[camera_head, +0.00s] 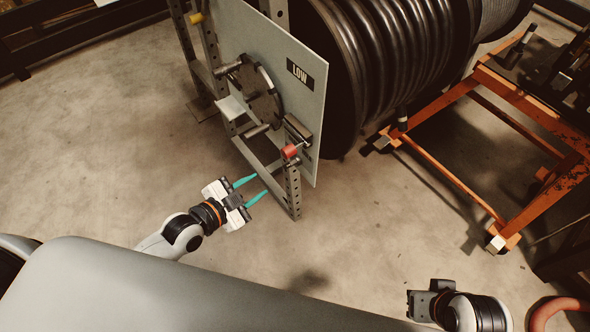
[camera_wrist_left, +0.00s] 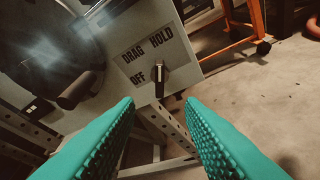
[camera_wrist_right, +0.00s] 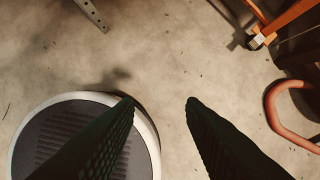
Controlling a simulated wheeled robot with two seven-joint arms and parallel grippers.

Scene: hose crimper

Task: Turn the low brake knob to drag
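The low brake knob (camera_wrist_left: 160,76) is small and dark, on a pale plate marked OFF, DRAG and HOLD in the left wrist view. Its exact pointing direction is hard to tell. The upright panel (camera_head: 235,45) carries a LOW label (camera_head: 300,74) in the head view; I cannot clearly make out the knob there. My left gripper (camera_head: 262,183) is open and empty, low in front of the panel. In the left wrist view the knob shows beyond the gap between the teal fingers (camera_wrist_left: 160,101), apart from them. My right gripper (camera_wrist_right: 160,101) is open and empty over the floor.
A large black hose reel (camera_head: 395,60) stands behind the panel. A dark hub with handles (camera_head: 262,92) and a red-ended part (camera_head: 290,152) stick out from the panel's front. A perforated metal post (camera_head: 292,190) stands below it. An orange frame (camera_head: 450,98) is to the right. Floor between is clear.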

